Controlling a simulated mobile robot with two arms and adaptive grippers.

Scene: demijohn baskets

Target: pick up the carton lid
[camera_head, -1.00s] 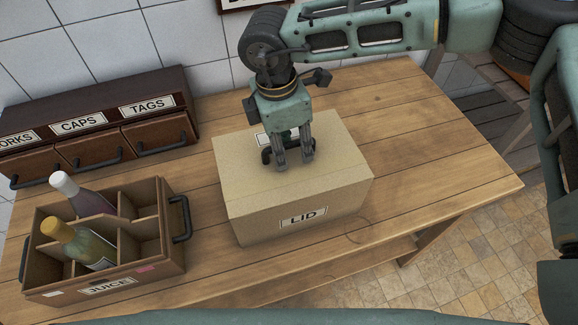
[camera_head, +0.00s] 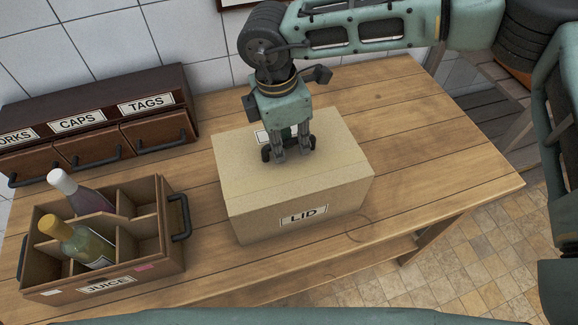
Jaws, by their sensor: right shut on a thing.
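The carton lid (camera_head: 300,185) is a tan, box-shaped cover with a "LID" label on its front. It sits on the wooden table in the middle of the camera_head view. A dark handle is on its top, partly hidden by the gripper. My right gripper (camera_head: 288,155) points down over the top of the lid, its fingers shut on that handle. I cannot tell whether the lid is clear of the table or what is under it. My left gripper is not in view.
A wooden "JUICE" crate (camera_head: 150,262) with two bottles stands left of the lid. A dark drawer unit (camera_head: 95,108) labelled CAPS and TAGS stands at the back left. The table (camera_head: 430,165) is clear right of the lid; its right edge drops to a tiled floor.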

